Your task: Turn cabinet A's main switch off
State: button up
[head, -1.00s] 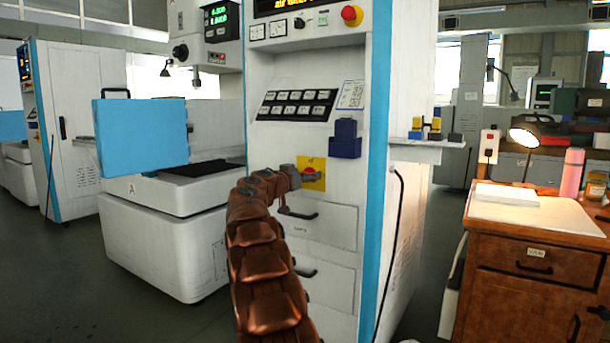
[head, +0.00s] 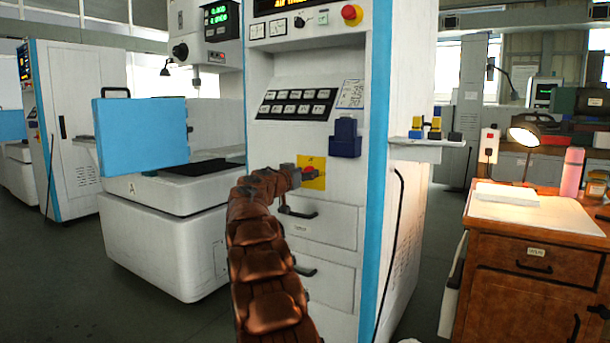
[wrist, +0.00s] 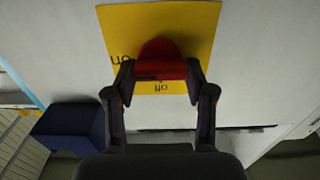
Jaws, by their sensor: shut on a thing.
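The main switch is a red rotary handle (wrist: 160,65) on a yellow plate (wrist: 190,20) marked "on" and "off". In the wrist view the picture is upside down, and the handle lies crosswise between my fingers. My gripper (wrist: 158,72) is shut on the red handle, one finger at each end. In the head view the yellow plate (head: 318,164) is on the front of the white cabinet (head: 335,220), above a drawer handle. The red handle (head: 309,173) is partly hidden there by my gripper (head: 298,174). The "on" text is partly covered by a finger.
A dark blue holder (head: 345,140) is fixed above the plate and also shows in the wrist view (wrist: 72,128). Black drawer handles (head: 298,213) stick out below. A wooden desk (head: 535,235) stands at the right, with open floor between.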

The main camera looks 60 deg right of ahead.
jog(key=shift+n, duration=0.3)
jog(key=shift+w+f+n+p, duration=0.15)
jog(key=shift+n+p, duration=0.95)
jog(key=shift+n, duration=3.2)
jog(key=shift+w+f+n+p, duration=0.1)
jog(key=shift+n+p, duration=0.95)
jog(key=shift+n, duration=3.25)
jog(key=o, duration=1.2)
jog(key=shift+c, duration=0.2)
jog(key=shift+a, duration=0.1)
